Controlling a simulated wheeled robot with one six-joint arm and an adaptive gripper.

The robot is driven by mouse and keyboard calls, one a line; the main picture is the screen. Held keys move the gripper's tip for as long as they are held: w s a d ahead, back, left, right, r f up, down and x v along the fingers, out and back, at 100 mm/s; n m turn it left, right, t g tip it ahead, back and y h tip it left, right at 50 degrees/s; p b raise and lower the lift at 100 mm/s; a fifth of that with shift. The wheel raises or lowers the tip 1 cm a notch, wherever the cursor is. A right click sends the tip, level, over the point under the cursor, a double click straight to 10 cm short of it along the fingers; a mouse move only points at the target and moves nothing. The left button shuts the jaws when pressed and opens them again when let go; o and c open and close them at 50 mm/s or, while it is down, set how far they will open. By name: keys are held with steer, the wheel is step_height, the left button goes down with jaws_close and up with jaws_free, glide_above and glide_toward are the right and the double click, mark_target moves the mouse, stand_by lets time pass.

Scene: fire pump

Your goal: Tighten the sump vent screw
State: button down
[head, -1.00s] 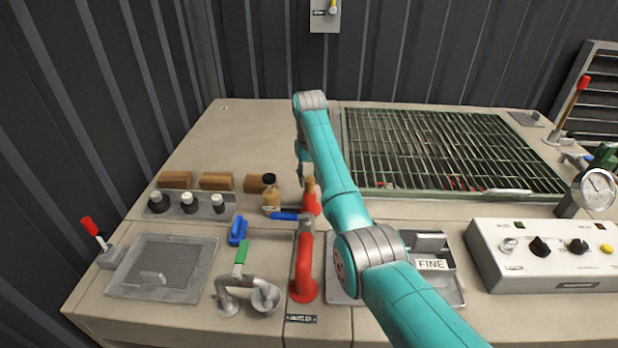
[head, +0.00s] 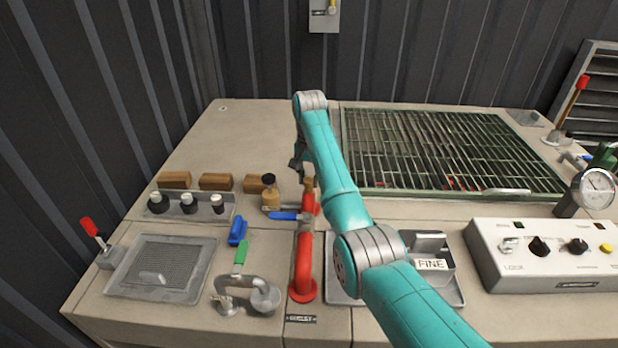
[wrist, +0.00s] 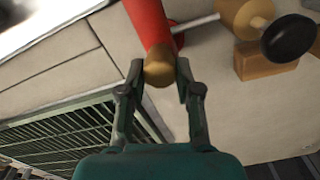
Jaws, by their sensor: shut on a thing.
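The vent screw looks to be the brass plug (wrist: 159,66) at the end of the red pipe (wrist: 149,22). In the wrist view my gripper (wrist: 159,77) has one finger on each side of the plug and is shut on it. In the head view the brass plug (head: 309,184) tops the red pipe (head: 303,262), and my gripper (head: 298,166) is beside it, partly hidden by my arm. Which way the plug is turned cannot be told.
A brass fitting with a black knob (head: 268,190) stands just left of the pipe, near several wooden blocks (head: 215,181). A green grating (head: 450,150) lies right; a control box (head: 540,255) stands front right.

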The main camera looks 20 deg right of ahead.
stand_by(0.5)
steer(key=c, duration=0.8)
jaws_free()
